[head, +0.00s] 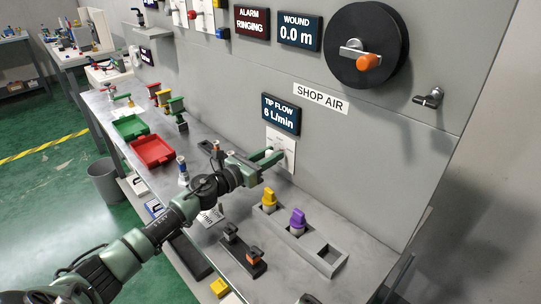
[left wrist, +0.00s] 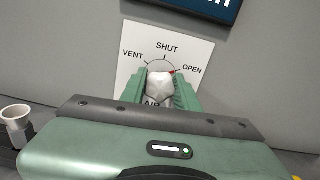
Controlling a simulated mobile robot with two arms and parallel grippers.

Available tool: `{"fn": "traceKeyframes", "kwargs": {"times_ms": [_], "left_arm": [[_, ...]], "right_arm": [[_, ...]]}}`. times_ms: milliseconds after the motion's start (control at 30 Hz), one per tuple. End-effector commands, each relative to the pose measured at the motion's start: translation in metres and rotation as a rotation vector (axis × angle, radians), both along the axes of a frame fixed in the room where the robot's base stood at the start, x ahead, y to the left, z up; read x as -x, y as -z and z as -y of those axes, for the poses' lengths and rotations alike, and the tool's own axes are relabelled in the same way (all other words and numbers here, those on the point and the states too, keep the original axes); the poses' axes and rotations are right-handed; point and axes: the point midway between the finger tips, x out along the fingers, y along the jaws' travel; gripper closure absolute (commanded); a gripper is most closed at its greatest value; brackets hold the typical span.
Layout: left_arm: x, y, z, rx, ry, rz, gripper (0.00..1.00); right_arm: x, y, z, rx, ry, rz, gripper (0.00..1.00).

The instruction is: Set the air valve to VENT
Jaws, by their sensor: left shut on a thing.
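The air valve is a white knob (left wrist: 160,84) on a white dial plate (left wrist: 133,64) marked VENT, SHUT and OPEN. A red pointer mark shows at the knob's upper right, toward OPEN. The plate (head: 288,143) also shows in the head view, on the grey wall under the TIP FLOW display (head: 281,114), which reads 6 L/min. My left gripper (head: 270,157) reaches the plate from the left. In the left wrist view its green fingers lie on both sides of the knob, shut on it. The lower part of the plate is hidden by the gripper. My right gripper does not show.
A holder (head: 327,264) with yellow (head: 268,196) and purple (head: 298,219) knobbed pieces stands below right of my gripper. Green (head: 131,127) and red (head: 152,151) trays lie on the bench to the left. A black reel (head: 366,45) is mounted above right.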

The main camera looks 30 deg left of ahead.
Motion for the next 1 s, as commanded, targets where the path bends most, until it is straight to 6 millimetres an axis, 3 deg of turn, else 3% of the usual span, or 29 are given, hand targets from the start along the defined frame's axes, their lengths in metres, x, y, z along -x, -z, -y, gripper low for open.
{"fn": "traceKeyframes", "kwargs": {"times_ms": [267,1000], "left_arm": [[0.0,-0.001,0.0,0.136,0.0,-0.048,1.0],[0.0,-0.001,-0.001,0.789,-0.001,-0.275,1.0]], "right_arm": [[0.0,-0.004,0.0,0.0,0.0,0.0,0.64],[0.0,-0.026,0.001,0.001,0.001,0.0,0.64]]}}
